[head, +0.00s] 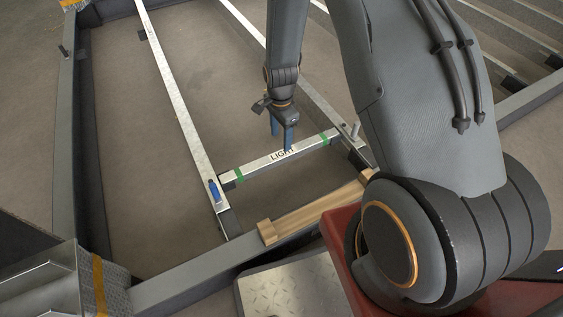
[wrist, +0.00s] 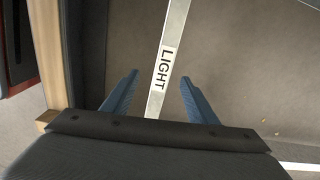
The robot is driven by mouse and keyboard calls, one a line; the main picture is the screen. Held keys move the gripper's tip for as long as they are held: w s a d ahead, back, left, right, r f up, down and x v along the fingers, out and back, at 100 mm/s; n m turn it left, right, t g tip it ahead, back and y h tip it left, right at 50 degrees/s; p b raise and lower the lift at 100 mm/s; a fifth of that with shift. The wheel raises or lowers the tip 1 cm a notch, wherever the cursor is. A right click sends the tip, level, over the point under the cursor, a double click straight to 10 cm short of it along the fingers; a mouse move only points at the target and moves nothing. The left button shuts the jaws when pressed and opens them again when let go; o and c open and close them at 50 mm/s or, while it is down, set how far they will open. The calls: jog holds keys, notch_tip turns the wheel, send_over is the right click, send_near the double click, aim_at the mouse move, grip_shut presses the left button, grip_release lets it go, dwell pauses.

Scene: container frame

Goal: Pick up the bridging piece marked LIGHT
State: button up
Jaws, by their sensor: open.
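The bridging piece marked LIGHT (head: 255,168) is a pale metal bar with green bands near both ends. It spans between two long rails of the frame. Its black-on-white label also shows in the wrist view (wrist: 165,68). My gripper (head: 281,141) is open with blue fingers pointing down at the middle of the bar, by the label. In the wrist view, the bar runs between the two spread fingers (wrist: 159,75), apart from both. One finger hides the label's end in the head view. I cannot tell how far down the fingers reach.
A long pale rail (head: 175,85) carries a blue clamp-like part (head: 214,190) near the bar's left end. A wooden strip (head: 310,212) lies in front of the bar. A grey outer beam (head: 190,277) runs along the near side. Bare floor shows either side of the bar.

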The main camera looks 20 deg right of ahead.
jog(key=m+b, duration=0.1)
send_over(283, 153)
jog(key=a, duration=0.1)
notch_tip(283, 153, down, 4)
jog(key=shift+s+a+f, duration=0.1)
jog(key=shift+s+f, duration=0.05)
jog(key=shift+f, duration=0.1)
notch_tip(283, 153, down, 2)
jog(key=shift+f+b, duration=0.15)
jog(key=shift+b, duration=0.45)
jog(key=shift+d+f+b, duration=0.2)
jog(key=shift+f+b, duration=0.3)
jog(key=shift+f, duration=0.35)
jog(key=shift+d+f+b, duration=0.15)
jog(key=shift+f+b, duration=0.3)
jog(key=shift+f, duration=0.45)
jog(key=shift+d+f+b, duration=0.2)
jog(key=shift+f+b, duration=0.3)
jog(key=shift+f, duration=0.35)
jog(key=shift+w+r, duration=0.1)
jog(key=shift+w, duration=0.1)
grip_shut()
